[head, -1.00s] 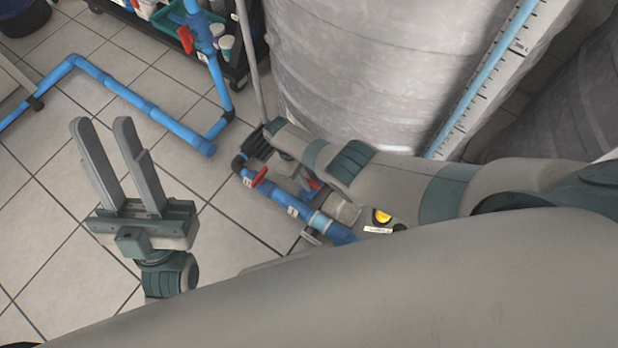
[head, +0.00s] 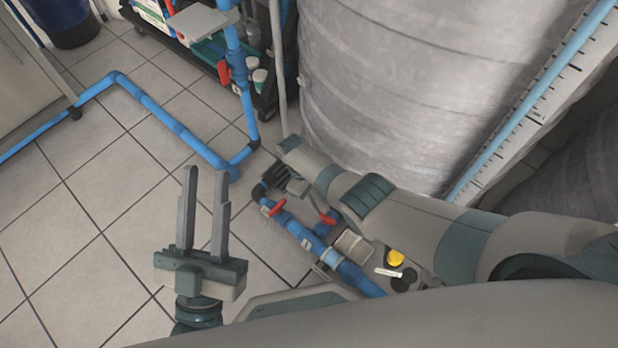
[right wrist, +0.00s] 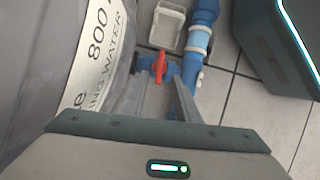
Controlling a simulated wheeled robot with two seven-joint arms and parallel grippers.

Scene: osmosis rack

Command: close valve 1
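Red valve handles sit on the blue floor pipe (head: 345,268) in the head view: one on the left (head: 277,207) and one on the right (head: 327,217). I cannot read which is valve 1. In the right wrist view, a red handle (right wrist: 159,66) stands between the fingertips of my right gripper (right wrist: 162,72). Its fingers are apart, and I cannot tell whether they touch the handle. In the head view my right arm largely hides this gripper. My left gripper (head: 205,176) is open and empty over the tiles, left of the pipe.
A large grey wrapped tank (head: 390,95) stands behind the valves. Another red handle (head: 223,72) is on an upright blue pipe. A yellow-capped item (head: 395,257) sits by the floor pipe. A white box (right wrist: 165,24) lies beyond my right fingertips.

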